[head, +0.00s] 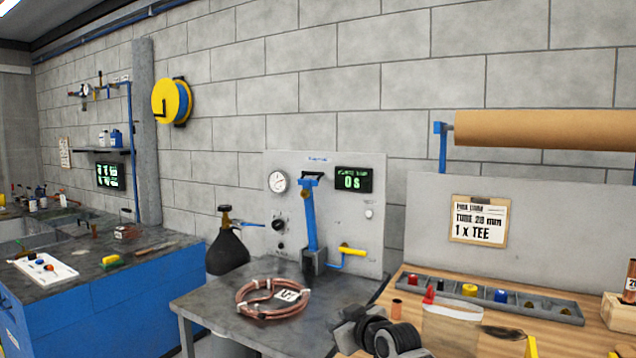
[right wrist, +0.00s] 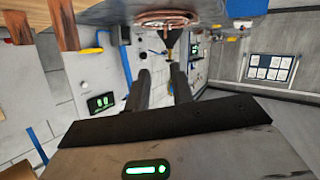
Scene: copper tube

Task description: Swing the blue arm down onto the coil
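The blue arm (head: 310,222) stands nearly upright at the grey panel, its foot in a dark bracket on the metal table. The copper coil (head: 250,309), with a white label, lies flat on that table, just left of the arm's foot. My right gripper (head: 345,320) is low in the head view, right of the coil and apart from coil and arm. In the upturned right wrist view its two dark fingers (right wrist: 159,77) are spread with nothing between them. Beyond them show the blue arm (right wrist: 126,62) and, at the top, the coil (right wrist: 165,17). My left gripper is out of view.
The panel (head: 345,225) carries a gauge, a display reading 0s and a yellow-handled valve (head: 352,251). A dark gas cylinder (head: 227,250) stands behind the table. At right, a wooden bench holds a tray (head: 530,300) of fittings. Free tabletop (head: 210,296) lies left of the coil.

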